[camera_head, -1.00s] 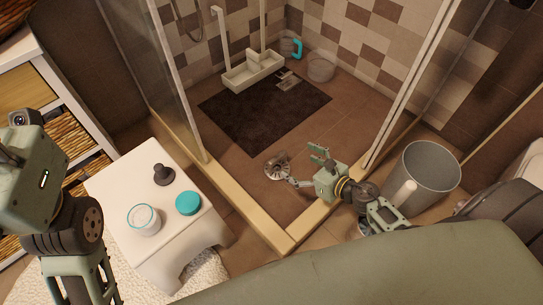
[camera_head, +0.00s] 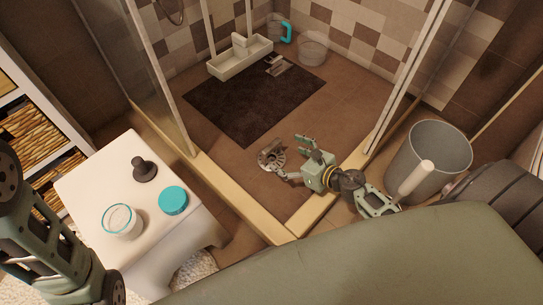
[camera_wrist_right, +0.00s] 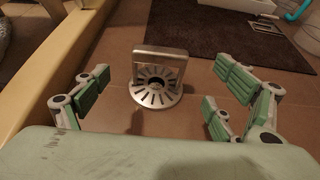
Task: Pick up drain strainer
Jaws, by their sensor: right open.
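The drain strainer (camera_head: 270,155) is a round slotted metal disc with a square upright handle, lying on the brown shower floor just inside the wooden curb. It also shows in the right wrist view (camera_wrist_right: 157,94), ahead of the fingers and roughly midway between them. My right gripper (camera_head: 292,158) reaches over the curb and is open and empty, close beside the strainer. In the right wrist view its green-padded fingers (camera_wrist_right: 155,95) are spread to either side, and I see no contact. My left arm shows at the left edge of the head view, but its gripper is out of view.
A wooden curb (camera_head: 240,203) and glass panels frame the shower. A dark mat (camera_head: 255,95), a white caddy (camera_head: 228,67) and a clear bucket (camera_head: 313,47) are farther back. A white stool (camera_head: 90,188) stands left; a grey bin (camera_head: 430,150) stands right.

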